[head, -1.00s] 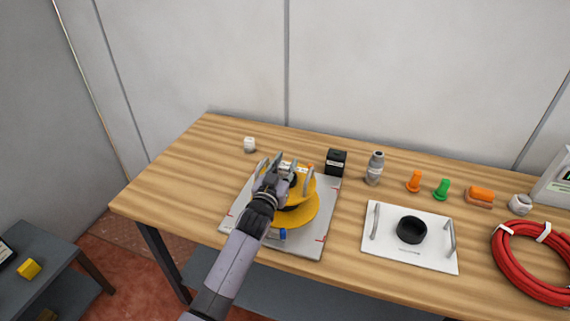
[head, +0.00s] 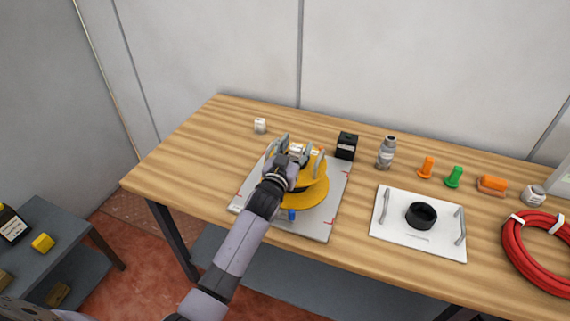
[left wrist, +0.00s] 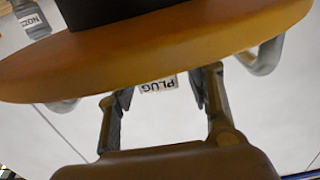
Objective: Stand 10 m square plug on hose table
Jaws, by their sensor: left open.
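My left gripper (head: 300,155) is open above the yellow round piece (head: 310,192), which sits on a grey plate (head: 318,230) on the wooden table. A small white and orange thing (head: 298,149) shows between its fingers. In the left wrist view, a pale label reading PLUG (left wrist: 157,86) shows between the open fingers (left wrist: 160,80), partly covered by the yellow-orange disc (left wrist: 150,55). I cannot tell whether the fingers touch it. A small white block (head: 260,126) stands on the table behind and left of the plate. My right gripper is not in view.
A black box (head: 347,146) and a grey bottle (head: 386,154) stand behind. A white tray (head: 390,235) with a black ring, orange and green pegs (head: 454,177) and a red hose coil (head: 540,262) are to the right. The table's left end is mostly clear.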

